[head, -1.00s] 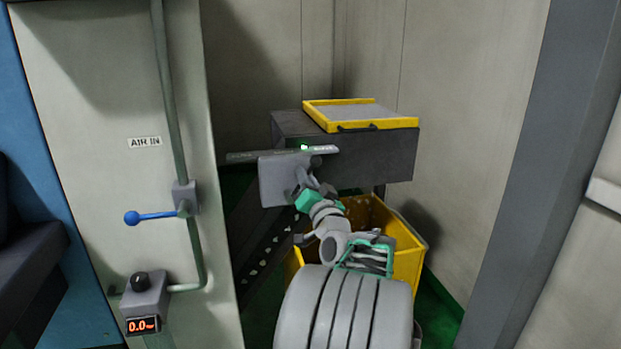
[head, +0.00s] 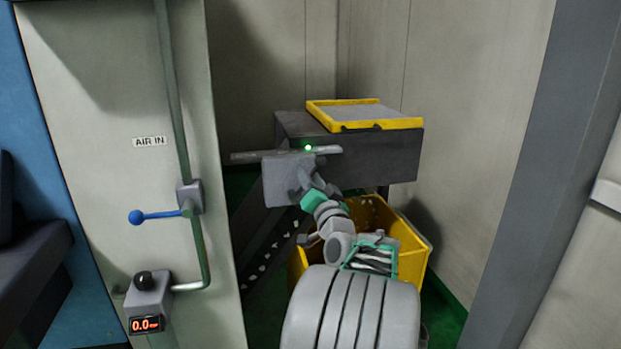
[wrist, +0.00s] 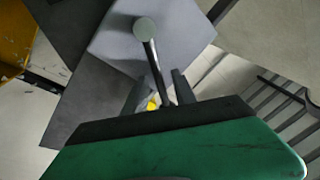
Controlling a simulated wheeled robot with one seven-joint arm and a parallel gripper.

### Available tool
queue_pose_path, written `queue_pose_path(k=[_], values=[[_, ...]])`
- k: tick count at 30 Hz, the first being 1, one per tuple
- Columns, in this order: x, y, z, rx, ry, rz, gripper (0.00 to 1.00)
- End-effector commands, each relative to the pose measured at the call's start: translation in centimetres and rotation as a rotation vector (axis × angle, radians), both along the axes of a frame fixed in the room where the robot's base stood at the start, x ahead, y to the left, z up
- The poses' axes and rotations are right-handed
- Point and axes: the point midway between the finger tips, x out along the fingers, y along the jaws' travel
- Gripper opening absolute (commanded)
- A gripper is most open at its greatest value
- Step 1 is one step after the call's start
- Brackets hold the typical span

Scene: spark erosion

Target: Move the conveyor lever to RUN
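The conveyor lever shows in the wrist view as a metal rod with a round grey knob (wrist: 146,28), in front of a pale grey plate (wrist: 182,32). Its rod runs down between the two dark fingers of my gripper (wrist: 160,92). The fingers stand apart, with a gap showing on each side of the rod; whether either touches it I cannot tell. In the head view my gripper (head: 303,176) is at the grey lever box (head: 277,183) on the conveyor (head: 262,240), and my arm hides the lever. No RUN marking is readable.
A dark box with a yellow-framed tray (head: 365,113) stands behind my gripper. A green lamp (head: 308,147) glows just above it. A yellow bin (head: 408,250) sits below. At left, a panel carries a blue-handled air valve (head: 155,216) and a 0.0 display (head: 147,324).

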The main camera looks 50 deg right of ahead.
Motion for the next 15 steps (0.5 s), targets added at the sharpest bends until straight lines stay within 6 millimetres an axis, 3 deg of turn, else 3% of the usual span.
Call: queue_pose_path(k=[5,15], values=[[-0.5,0.2,-0.2,0.0,0.001,-0.002,0.33],[-5.9,3.2,-1.7,0.0,-0.001,-0.004,0.33]])
